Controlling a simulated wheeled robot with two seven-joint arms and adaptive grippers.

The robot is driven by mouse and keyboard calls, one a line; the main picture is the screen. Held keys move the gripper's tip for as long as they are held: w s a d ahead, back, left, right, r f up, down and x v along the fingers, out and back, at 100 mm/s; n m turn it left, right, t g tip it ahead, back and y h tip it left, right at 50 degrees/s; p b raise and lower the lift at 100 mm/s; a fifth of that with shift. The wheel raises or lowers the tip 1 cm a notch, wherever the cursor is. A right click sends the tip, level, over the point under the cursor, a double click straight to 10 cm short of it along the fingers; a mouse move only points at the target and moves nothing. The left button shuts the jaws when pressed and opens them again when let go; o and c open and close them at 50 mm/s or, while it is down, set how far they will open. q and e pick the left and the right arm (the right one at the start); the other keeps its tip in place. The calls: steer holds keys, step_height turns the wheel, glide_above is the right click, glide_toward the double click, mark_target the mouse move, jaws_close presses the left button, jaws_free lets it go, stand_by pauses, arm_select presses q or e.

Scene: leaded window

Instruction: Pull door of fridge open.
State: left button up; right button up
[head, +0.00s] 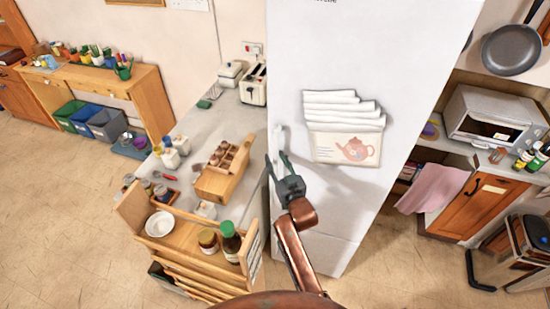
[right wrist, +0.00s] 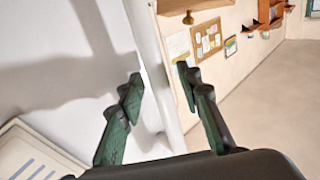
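The tall white fridge (head: 350,60) stands in the middle of the head view, and its door appears shut. A pale upright handle (head: 279,139) is near the door's left edge. My right gripper (head: 277,158) is at that edge, by the handle's lower end. In the right wrist view its green-padded fingers (right wrist: 160,80) are open. A white upright bar (right wrist: 152,55), handle or door edge, runs between them, with a visible gap at the right finger. I cannot tell whether the left finger touches it. My left gripper is not in view.
A paper holder with a teapot picture (head: 343,147) is on the fridge front, right of my gripper. A counter (head: 215,125) with a toaster (head: 253,85) and a wooden trolley (head: 190,236) with jars stand at left.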

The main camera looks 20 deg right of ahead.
steer(key=shift+w, duration=0.3)
steer(key=shift+c, duration=0.5)
jaws_close()
